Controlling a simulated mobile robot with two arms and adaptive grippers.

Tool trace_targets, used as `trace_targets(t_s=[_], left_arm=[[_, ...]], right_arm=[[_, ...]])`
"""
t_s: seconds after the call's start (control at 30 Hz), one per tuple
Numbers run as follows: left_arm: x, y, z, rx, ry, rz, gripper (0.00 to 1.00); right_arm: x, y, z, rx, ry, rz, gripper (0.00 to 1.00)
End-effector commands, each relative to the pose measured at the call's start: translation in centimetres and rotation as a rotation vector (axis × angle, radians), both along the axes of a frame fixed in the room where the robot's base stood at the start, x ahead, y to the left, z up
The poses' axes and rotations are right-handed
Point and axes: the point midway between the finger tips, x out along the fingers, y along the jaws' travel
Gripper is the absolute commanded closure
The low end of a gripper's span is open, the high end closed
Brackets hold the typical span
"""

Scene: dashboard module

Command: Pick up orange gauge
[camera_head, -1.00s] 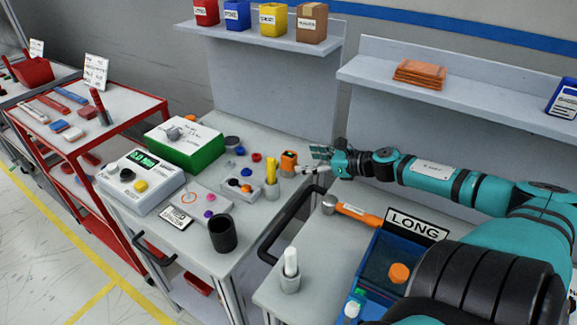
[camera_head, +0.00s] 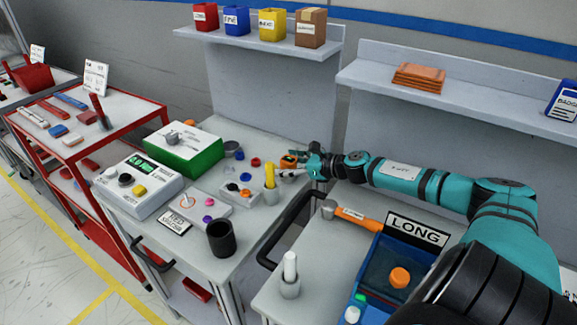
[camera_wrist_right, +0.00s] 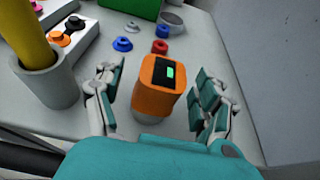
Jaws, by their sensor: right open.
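The orange gauge (camera_wrist_right: 157,90) stands upright on the grey workbench in the right wrist view, with a dark display showing green on its top and a pale base below. My right gripper (camera_wrist_right: 158,98) is open, with one finger on each side of the gauge and visible gaps between. In the head view the gauge (camera_head: 288,161) is partly covered by my right gripper (camera_head: 297,165), which reaches it from the right. My left gripper does not show in either view.
A grey cup with a yellow tool (camera_wrist_right: 45,80) stands close left of the gripper. Blue (camera_wrist_right: 122,44) and red (camera_wrist_right: 160,46) knobs lie behind the gauge. A black cup (camera_head: 221,238) and an orange-handled hammer (camera_head: 355,217) are farther off.

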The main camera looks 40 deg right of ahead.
Motion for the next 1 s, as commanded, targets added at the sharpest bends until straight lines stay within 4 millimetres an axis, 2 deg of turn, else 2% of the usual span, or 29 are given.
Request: trace_targets(t_s=[0.27,0.77,1.0], left_arm=[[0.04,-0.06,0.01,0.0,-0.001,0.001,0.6],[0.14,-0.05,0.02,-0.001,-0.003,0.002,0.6],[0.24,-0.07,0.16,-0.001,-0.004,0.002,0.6]], right_arm=[[0.11,0.08,-0.1,0.001,0.001,0.001,0.27],[0.08,0.08,-0.1,0.001,0.001,0.001,0.92],[0.12,0.01,0.16,0.0,0.0,0.001,0.93]])
